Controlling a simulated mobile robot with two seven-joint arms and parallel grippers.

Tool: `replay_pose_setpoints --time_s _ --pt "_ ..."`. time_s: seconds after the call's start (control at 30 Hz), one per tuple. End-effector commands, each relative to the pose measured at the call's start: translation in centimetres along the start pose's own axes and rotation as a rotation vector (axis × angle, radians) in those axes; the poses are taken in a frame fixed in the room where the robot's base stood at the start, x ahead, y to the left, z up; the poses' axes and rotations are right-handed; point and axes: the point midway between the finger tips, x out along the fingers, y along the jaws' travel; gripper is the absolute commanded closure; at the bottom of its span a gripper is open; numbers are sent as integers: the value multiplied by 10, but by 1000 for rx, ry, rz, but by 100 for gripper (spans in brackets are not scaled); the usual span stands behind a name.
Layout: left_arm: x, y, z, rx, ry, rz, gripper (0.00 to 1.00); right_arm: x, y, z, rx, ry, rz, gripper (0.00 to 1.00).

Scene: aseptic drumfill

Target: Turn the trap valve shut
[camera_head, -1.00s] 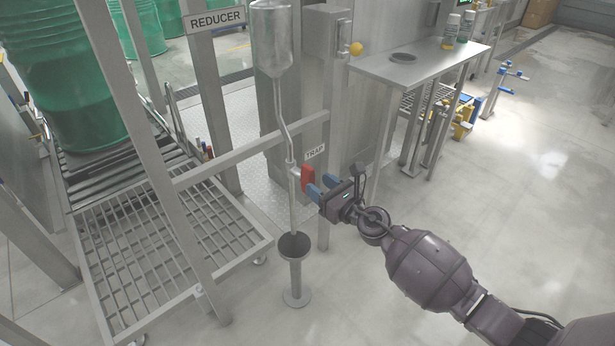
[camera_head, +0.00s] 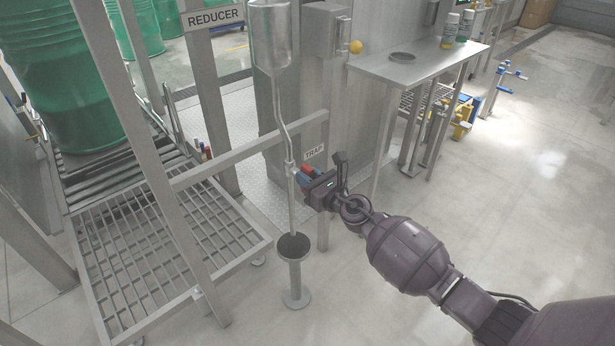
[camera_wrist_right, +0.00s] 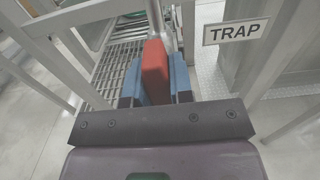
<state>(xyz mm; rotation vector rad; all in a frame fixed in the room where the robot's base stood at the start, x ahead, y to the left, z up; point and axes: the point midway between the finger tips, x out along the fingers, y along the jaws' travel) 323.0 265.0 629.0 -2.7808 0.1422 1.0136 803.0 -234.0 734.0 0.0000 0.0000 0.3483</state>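The trap valve's red handle (camera_head: 307,171) sits on the thin vertical pipe (camera_head: 291,200) below the steel vessel, beside the TRAP sign (camera_head: 314,152). In the right wrist view the red handle (camera_wrist_right: 155,72) stands between the two blue fingers of my right gripper (camera_wrist_right: 157,85). The fingers lie on both sides of it, with the left one close against it and a small gap or none at the right; I cannot tell whether they press on it. In the head view my right gripper (camera_head: 304,178) is at the handle. My left gripper is not in view.
A grey funnel drain (camera_head: 294,246) stands under the pipe. A steel frame with a crossbar (camera_head: 245,150) and a grated conveyor (camera_head: 165,245) with a green drum (camera_head: 70,80) are at the left. A steel side table (camera_head: 425,60) stands at the right. Open floor lies at the right.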

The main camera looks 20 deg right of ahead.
Motion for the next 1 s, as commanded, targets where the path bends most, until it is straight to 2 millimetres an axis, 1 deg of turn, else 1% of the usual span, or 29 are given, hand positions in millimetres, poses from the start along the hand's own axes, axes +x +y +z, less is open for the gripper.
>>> replay_pose_setpoints --time_s 0.03,0.07,0.1,0.27,0.47,0.67,1.0 --pt "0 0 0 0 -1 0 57 0 0 0 0 0 0 93" --pt "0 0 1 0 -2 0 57 0 0 0 0 0 0 98" --pt "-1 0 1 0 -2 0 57 0 0 0 0 0 0 100" --pt "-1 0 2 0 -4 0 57 0 0 0 7 0 0 100" --pt "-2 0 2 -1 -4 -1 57 0 -1 0 64 0 0 100" --pt "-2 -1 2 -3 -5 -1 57 0 -3 0 193 0 0 100" --pt "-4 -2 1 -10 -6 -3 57 0 -7 -1 510 -1 0 100"
